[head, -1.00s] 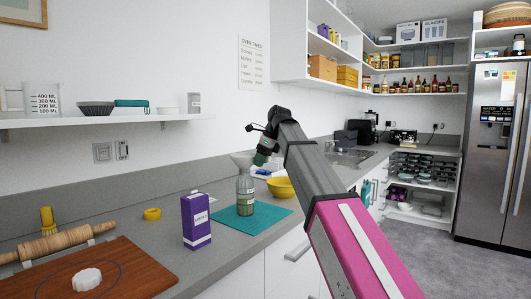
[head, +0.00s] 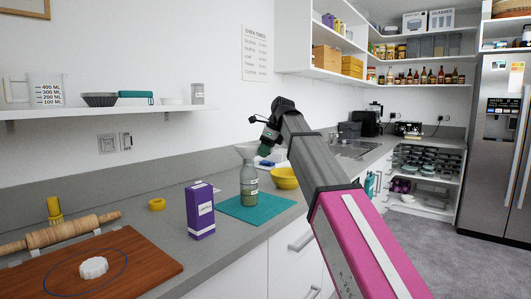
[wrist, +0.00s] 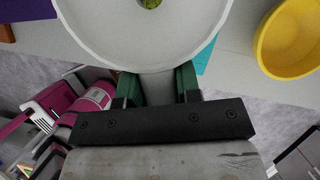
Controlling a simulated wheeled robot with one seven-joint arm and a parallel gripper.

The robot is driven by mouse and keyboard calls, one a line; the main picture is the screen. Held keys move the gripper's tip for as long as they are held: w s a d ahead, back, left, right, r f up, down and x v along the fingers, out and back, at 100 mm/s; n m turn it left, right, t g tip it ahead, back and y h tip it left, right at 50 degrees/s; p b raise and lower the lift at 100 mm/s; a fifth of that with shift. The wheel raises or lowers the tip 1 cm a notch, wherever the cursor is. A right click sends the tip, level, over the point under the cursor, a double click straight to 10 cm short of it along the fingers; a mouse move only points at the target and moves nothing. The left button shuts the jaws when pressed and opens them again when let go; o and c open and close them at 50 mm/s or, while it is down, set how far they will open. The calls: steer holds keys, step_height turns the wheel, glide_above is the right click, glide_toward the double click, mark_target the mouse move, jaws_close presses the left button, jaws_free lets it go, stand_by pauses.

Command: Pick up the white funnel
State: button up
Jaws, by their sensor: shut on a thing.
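The white funnel (head: 246,150) sits mouth up at the top of a grey-green bottle (head: 249,182) on a teal mat (head: 268,211). In the wrist view its wide round mouth (wrist: 100,40) fills the top middle, with a greenish patch showing through its hole. My gripper (head: 268,148) is at the funnel's right side in the head view. In the wrist view, the green fingers of my gripper (wrist: 158,82) are shut on a pale part of the funnel below its rim. Whether the spout is inside the bottle neck is unclear.
A yellow bowl (head: 285,178) stands close behind the bottle, and a purple carton (head: 200,210) stands to its left. A white shelf (head: 80,112) runs above the counter.

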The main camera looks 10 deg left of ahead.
steer(key=shift+r, duration=1.75)
steer(key=shift+r, duration=0.1)
steer(key=shift+r, duration=1.95)
